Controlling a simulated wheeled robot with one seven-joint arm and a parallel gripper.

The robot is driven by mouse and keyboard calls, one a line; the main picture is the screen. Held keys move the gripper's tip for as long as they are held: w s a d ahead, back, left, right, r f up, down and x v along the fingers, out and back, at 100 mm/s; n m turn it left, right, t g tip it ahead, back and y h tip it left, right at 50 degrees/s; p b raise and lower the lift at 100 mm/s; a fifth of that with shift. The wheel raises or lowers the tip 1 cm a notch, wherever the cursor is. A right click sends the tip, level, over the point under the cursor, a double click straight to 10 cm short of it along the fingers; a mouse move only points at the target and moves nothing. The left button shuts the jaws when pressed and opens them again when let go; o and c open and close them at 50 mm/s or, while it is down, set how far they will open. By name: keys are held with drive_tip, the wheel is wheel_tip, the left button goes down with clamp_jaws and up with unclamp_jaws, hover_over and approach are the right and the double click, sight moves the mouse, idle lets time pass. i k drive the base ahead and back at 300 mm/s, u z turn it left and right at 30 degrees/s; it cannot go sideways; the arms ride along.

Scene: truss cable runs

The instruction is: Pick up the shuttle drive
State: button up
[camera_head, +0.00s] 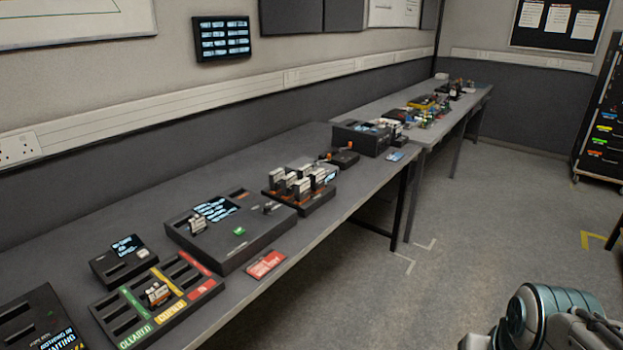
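Several small drive-like blocks with pale labels stand upright on the long grey bench, and I cannot tell which one is the shuttle drive. One block (197,225) stands at the left of a large black station with a lit screen. One orange-and-white block (157,293) sits in the middle, yellow-marked part of a slotted tray (128,308) with green, yellow and red strips. Several more blocks (300,184) stand in a black rack (318,201) further along. Part of my arm shows at the bottom right, over the floor and away from the bench. My gripper is not in view.
A small black unit with a screen (123,260) and another at the bottom left (38,322) flank the tray. A red card (265,265) lies near the bench's front edge. A cluttered second bench (468,102) continues beyond. The floor (450,225) in front is clear.

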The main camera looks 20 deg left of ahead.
sight(275, 177)
drive_tip(key=z, duration=0.2)
drive_tip(key=i, duration=1.5)
drive_tip(key=u, duration=0.65)
drive_tip(key=i, duration=1.05)
drive_tip(key=u, duration=1.45)
drive_tip(key=i, duration=0.5)
drive_tip(key=u, duration=0.4)
